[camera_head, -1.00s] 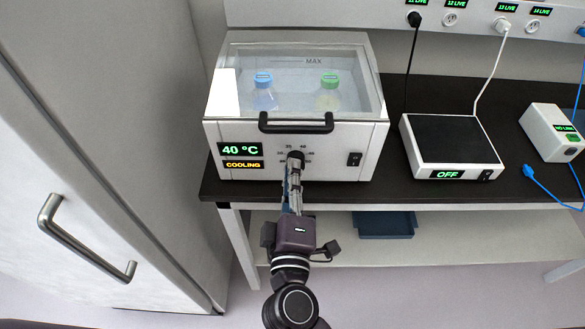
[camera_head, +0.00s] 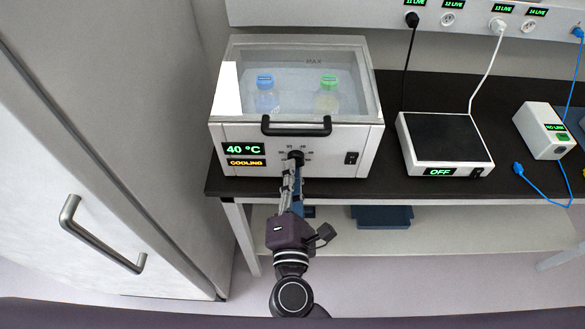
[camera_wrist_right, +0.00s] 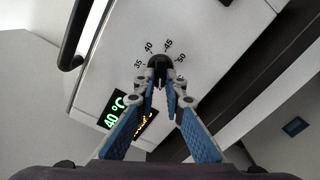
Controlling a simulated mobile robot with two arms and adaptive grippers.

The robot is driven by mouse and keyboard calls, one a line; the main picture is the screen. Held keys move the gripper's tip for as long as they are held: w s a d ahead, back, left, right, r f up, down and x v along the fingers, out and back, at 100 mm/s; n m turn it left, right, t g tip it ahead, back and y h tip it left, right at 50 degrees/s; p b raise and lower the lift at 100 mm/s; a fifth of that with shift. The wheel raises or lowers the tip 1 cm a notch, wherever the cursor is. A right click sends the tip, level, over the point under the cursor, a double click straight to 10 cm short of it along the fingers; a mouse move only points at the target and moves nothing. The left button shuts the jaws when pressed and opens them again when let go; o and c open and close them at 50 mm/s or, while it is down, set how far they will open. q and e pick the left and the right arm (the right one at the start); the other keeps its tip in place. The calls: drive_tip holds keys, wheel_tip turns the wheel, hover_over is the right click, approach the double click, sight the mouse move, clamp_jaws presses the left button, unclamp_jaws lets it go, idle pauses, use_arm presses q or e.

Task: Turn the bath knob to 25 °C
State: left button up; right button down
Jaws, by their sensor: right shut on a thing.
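The white water bath (camera_head: 330,155) stands on the dark bench with its clear lid closed. Its display (camera_head: 245,149) reads 40 °C, with COOLING in orange below. The black bath knob (camera_head: 296,156) is on the front panel, under the black lid handle. My right gripper (camera_head: 294,166) is at the knob, shut on it. In the right wrist view the fingertips (camera_wrist_right: 160,84) hold the black knob (camera_wrist_right: 159,64) from two sides. Scale marks 35, 40, 45 and 50 show around it. The fingers hide part of the dial. My left gripper is not in view.
A blue-capped bottle (camera_head: 265,92) and a green-capped bottle (camera_head: 327,95) stand inside the bath. A black-topped device (camera_head: 445,140) reading OFF and a white box (camera_head: 545,130) with a blue cable are to the right. A large grey cabinet (camera_head: 100,130) is at left.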

drive_tip(key=shift+r+n, duration=0.1)
drive_tip(key=shift+n, duration=0.5)
drive_tip(key=c, duration=2)
unclamp_jaws()
drive_tip(key=shift+w, duration=0.1)
drive_tip(key=s, duration=1.2)
